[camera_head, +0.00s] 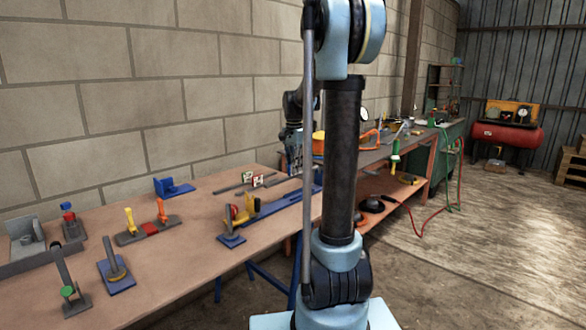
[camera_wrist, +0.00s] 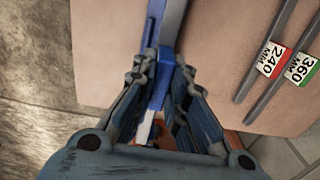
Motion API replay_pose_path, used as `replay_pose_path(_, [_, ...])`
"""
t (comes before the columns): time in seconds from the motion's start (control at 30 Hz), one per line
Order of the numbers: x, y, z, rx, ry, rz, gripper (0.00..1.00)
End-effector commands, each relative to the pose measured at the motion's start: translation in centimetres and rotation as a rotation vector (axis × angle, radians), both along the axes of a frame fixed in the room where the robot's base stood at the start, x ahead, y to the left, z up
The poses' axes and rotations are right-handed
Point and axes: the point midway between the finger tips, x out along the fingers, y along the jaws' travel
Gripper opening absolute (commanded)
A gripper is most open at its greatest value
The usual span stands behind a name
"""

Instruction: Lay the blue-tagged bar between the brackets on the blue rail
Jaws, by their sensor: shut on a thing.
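My gripper (camera_wrist: 160,70) is shut on a narrow piece with blue and white parts (camera_wrist: 145,127), which I take to be the blue-tagged bar; no number is readable on it. The fingers hide much of it. I cannot tell whether bar and rail touch. In the head view my gripper (camera_head: 296,165) is over the rail's far end, partly behind my arm. The brackets are not clear.
Two grey bars with a red 240 MM tag (camera_wrist: 270,62) and a green 360 MM tag (camera_wrist: 299,68) lie beside the rail. Several fixtures fill the bench's left; a second bench (camera_head: 385,150) stands beyond.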

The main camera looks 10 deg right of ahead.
Motion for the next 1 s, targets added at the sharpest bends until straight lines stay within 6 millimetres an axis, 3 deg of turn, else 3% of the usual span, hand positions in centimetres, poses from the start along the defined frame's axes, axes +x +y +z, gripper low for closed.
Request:
replay_pose_path(0.7, [0.0,0.0,-4.8,0.0,0.0,0.0,0.0])
replay_pose_path(1.0, [0.0,0.1,-5.8,0.0,0.0,0.001,0.0])
